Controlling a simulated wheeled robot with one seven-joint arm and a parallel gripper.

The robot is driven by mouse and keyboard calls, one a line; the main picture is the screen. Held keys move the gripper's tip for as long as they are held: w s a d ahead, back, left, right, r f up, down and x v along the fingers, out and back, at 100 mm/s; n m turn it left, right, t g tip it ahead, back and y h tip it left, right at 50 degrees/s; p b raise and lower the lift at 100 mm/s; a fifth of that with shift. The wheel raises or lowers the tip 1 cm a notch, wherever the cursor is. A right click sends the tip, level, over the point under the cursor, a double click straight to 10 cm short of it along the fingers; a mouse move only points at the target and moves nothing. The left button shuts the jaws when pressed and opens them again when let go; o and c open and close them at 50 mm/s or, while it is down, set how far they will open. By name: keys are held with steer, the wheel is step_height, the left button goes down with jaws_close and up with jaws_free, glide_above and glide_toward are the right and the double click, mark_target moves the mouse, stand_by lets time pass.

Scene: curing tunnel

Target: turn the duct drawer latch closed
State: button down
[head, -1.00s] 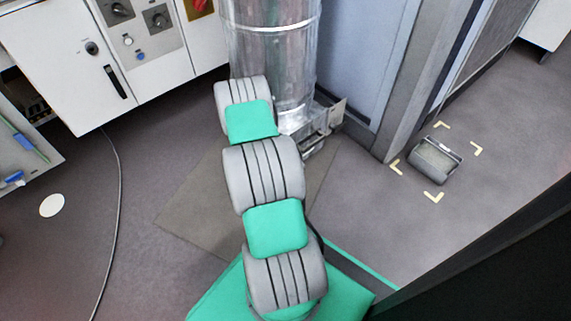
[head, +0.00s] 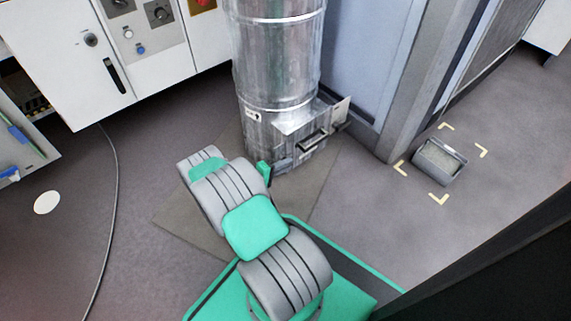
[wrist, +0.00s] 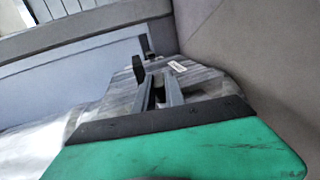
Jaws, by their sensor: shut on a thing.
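The silver duct (head: 278,60) stands upright, with a metal drawer box at its foot; the drawer front (head: 298,148) carries a bar handle (head: 313,140). In the wrist view, a black latch lever (wrist: 138,69) stands up beside the metal housing (wrist: 200,80). My gripper (wrist: 158,78) has its two grey fingers close together at the latch, shut on it. The contact itself is small and partly hidden.
A grey bin (head: 438,160) stands on the floor at right, between yellow corner marks. White control cabinets (head: 140,70) stand at back left. A cable (head: 113,200) runs over the floor at left. A grey wall panel (head: 365,60) rises right of the duct.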

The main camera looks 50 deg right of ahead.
steer(key=shift+r+h, duration=0.1)
steer(key=shift+h, duration=0.5)
steer(key=shift+d, duration=0.1)
steer(key=shift+d+r, duration=0.1)
steer(key=c, duration=1.4)
jaws_free()
